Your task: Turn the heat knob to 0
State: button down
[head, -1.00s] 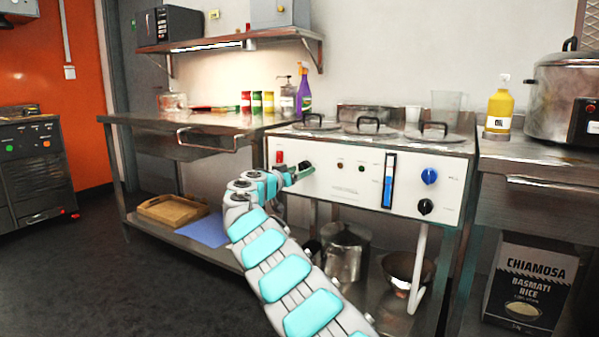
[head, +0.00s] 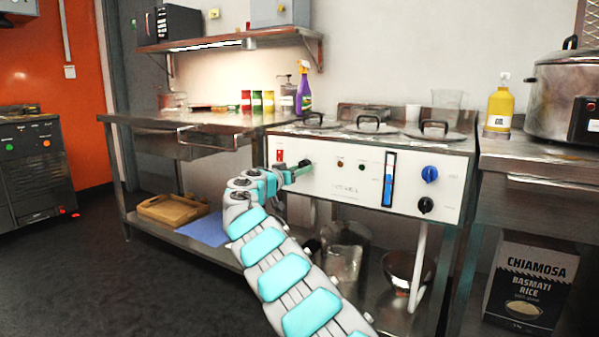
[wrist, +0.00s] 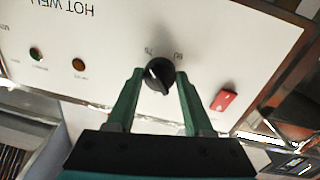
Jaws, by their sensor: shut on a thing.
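A black knob (wrist: 158,75) with a white pointer line sits on the white front panel (wrist: 215,40) of the hot-well unit. Small numbers are printed beside it, and the pointer slants toward the upper left in the wrist view, where the lettering is upside down. My gripper (wrist: 159,76) has its two green fingers around this knob, one on each side, and is shut on it. In the head view my gripper (head: 299,172) is at the panel's left end and mostly hides the knob.
A red switch (wrist: 223,100) is close beside one finger. Two small indicator lights, a blue gauge strip (head: 388,179), a blue knob (head: 429,174) and another black knob (head: 425,205) are farther right on the panel. Lidded wells (head: 370,127) are on top.

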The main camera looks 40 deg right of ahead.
jog(key=shift+f+n+b, duration=0.15)
jog(key=shift+n+b, duration=0.15)
jog(key=n+p, duration=0.1)
jog(key=n, duration=0.7)
jog(key=n+t+p, duration=0.1)
jog(key=n, duration=0.7)
jog(key=r+n+t+p, duration=0.1)
jog(key=n+p, duration=0.1)
jog(key=n, duration=0.6)
jog(key=shift+s+d+r, duration=0.1)
jog(key=shift+s, duration=0.15)
jog(key=shift+n+t+p, duration=0.3)
jog(key=shift+n+p, duration=1.4)
jog(key=shift+n, duration=0.6)
jog(key=shift+f, duration=0.2)
